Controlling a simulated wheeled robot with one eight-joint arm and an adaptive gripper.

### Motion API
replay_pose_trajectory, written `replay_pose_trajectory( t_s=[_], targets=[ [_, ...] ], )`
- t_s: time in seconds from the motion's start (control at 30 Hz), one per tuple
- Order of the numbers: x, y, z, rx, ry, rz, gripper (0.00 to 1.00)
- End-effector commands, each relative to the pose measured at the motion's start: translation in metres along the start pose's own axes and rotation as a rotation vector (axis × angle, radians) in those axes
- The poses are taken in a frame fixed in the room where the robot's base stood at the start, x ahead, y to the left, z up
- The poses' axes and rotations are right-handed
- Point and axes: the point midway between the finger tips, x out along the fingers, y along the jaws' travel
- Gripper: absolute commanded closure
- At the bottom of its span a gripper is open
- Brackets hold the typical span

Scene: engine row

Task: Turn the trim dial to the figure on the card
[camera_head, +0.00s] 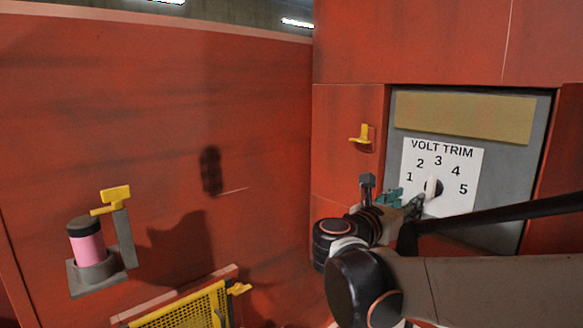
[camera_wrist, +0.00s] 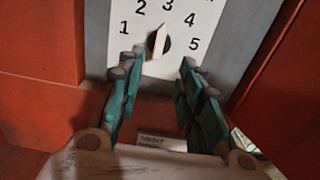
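The trim dial (camera_wrist: 158,42) is a dark round knob with a white pointer on a white plate (camera_head: 410,165) marked VOLT TRIM and 1 to 5. Its pointer stands nearly upright, roughly toward 3. The dial also shows in the head view (camera_head: 433,187), partly behind my gripper. My gripper (camera_wrist: 161,62) is open, its teal fingers spread just below the dial with nothing between them. In the head view my gripper (camera_head: 405,203) is close to the plate's lower left. A small pale card (camera_wrist: 160,140) shows low between the fingers; its print is too small to read.
The dial plate sits in a grey recessed panel (camera_head: 513,200) with a blank tan strip (camera_head: 465,117) above. A yellow hook (camera_head: 363,135) sticks out to its left. A holder with a pink cylinder (camera_head: 88,245) and a yellow mesh guard (camera_head: 190,308) are farther left.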

Motion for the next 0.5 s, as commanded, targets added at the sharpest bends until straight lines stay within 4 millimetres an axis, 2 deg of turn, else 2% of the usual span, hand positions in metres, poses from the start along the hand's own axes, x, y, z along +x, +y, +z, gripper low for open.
replay_pose_trajectory(
  t_s=[0.3, 0.5],
  targets=[
    [0.064, 0.000, 0.001, 0.002, 0.001, -0.004, 0.67],
    [0.098, 0.000, 0.000, 0.003, 0.002, -0.003, 0.67]
  ],
)
